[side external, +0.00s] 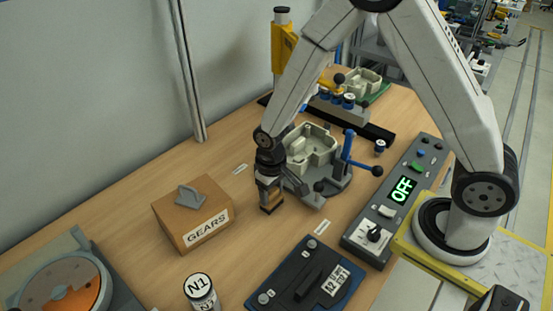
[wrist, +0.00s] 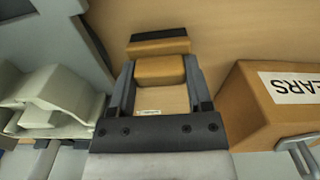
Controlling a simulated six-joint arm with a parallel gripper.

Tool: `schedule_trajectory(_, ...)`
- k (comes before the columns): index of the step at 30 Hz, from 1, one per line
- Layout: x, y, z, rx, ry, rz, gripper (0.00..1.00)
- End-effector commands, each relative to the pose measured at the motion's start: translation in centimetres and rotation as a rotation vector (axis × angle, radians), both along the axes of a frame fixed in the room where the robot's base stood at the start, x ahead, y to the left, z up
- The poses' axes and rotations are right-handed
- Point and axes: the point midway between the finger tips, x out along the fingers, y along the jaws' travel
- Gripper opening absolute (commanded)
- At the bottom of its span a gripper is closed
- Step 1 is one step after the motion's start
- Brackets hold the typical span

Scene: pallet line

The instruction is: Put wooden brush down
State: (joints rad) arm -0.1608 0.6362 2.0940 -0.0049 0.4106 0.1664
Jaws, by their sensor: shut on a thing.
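The wooden brush (side external: 271,199) is a small tan block with a dark edge, held low near the tabletop between the GEARS box and the grey fixture. I cannot tell whether it touches the table. My gripper (side external: 268,188) points down and is shut on it. In the wrist view the brush (wrist: 158,46) shows its tan wood and dark strip just beyond the fingertips, and the gripper (wrist: 160,80) has a finger on either side of its tan body. The fingers hide part of the brush in the side view.
The GEARS box (side external: 193,215) stands to the left. The grey fixture (side external: 312,160) with a pale casting and blue lever is close behind right. Bare wood (side external: 245,250) lies in front.

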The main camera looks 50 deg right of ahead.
Motion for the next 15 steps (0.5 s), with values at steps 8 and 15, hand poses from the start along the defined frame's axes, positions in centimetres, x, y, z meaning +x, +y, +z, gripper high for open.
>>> schedule_trajectory(8, 0.01, 0.01, -0.33, 0.000, 0.000, 0.000, 0.67)
schedule_trajectory(15, 0.01, 0.00, -0.29, 0.000, 0.000, 0.000, 0.99)
